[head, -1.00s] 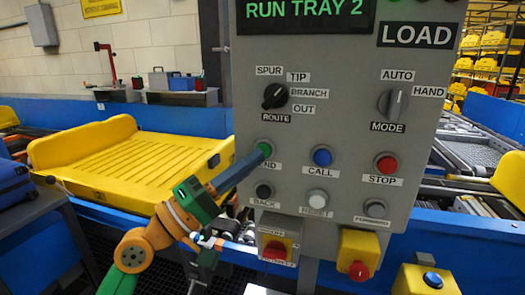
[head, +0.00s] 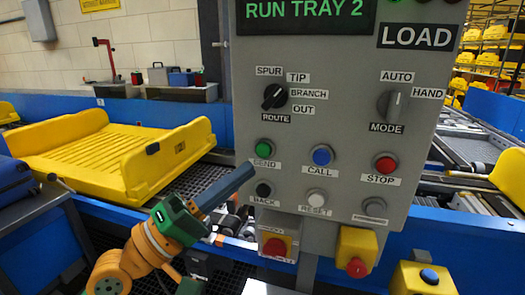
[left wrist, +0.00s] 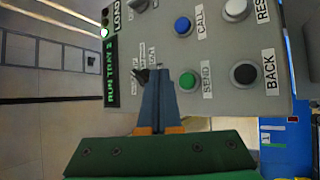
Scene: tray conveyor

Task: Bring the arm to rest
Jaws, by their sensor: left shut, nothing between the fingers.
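My left gripper (head: 248,170) is shut and empty, its long blue fingers together. In the head view its tip is just below and left of the green SEND button (head: 264,148), apart from it as far as I can tell. The left wrist view shows the shut fingers (left wrist: 158,75) in front of the grey control panel (left wrist: 235,60), beside the green button (left wrist: 188,81). The panel's screen (head: 305,14) reads RUN TRAY 2. My right gripper is not in view.
Black BACK (head: 263,190), blue CALL (head: 322,155) and red STOP (head: 386,163) buttons sit on the panel. A yellow tray (head: 130,165) lies on the conveyor at left, behind my arm.

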